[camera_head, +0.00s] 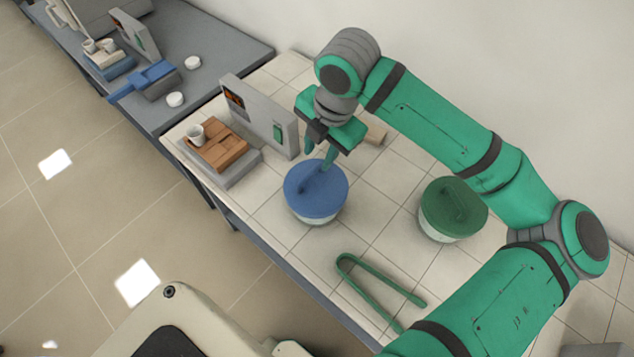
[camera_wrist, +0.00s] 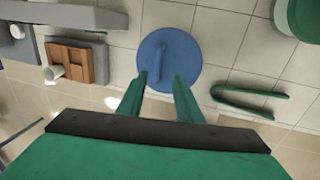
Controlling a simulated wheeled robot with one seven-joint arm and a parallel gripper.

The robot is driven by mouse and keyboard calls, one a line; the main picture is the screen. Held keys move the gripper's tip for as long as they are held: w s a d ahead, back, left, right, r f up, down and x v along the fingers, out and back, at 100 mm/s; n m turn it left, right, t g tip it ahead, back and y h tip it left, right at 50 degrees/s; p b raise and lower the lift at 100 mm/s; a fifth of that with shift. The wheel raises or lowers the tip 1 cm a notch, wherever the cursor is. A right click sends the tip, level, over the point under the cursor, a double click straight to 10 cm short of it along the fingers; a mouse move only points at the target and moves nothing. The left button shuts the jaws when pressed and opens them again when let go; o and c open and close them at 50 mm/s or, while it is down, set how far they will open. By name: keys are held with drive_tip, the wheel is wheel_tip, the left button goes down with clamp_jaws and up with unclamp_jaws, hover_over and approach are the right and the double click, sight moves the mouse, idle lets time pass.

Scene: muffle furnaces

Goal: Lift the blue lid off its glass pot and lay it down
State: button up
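The blue lid (camera_head: 314,190) sits on its glass pot (camera_head: 317,219) on the tiled bench. A raised bar handle crosses the middle of the lid. In the wrist view the lid (camera_wrist: 184,62) lies just beyond my fingertips, its handle upright in the picture. My gripper (camera_head: 322,168) is above the far part of the lid, pointing down. In the wrist view my gripper (camera_wrist: 160,80) shows two green fingers apart with nothing between them. I cannot tell whether the fingertips touch the lid.
A green-lidded pot (camera_head: 453,208) stands to the right and green tongs (camera_head: 375,285) lie in front. Behind left are a grey furnace unit (camera_head: 262,120), brown blocks (camera_head: 217,150) and a white cup (camera_head: 195,135). Bare tiles (camera_head: 375,195) lie between the pots.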

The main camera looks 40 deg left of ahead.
sight(311, 172)
drive_tip(key=f, duration=0.3)
drive_tip(key=a+f, duration=0.1)
drive_tip(key=f, duration=0.1)
drive_tip(key=a+f, duration=0.1)
drive_tip(key=f, duration=0.2)
drive_tip(key=shift+f, duration=0.35)
drive_tip(key=shift+c, duration=0.6)
drive_tip(key=shift+a, duration=0.1)
clamp_jaws()
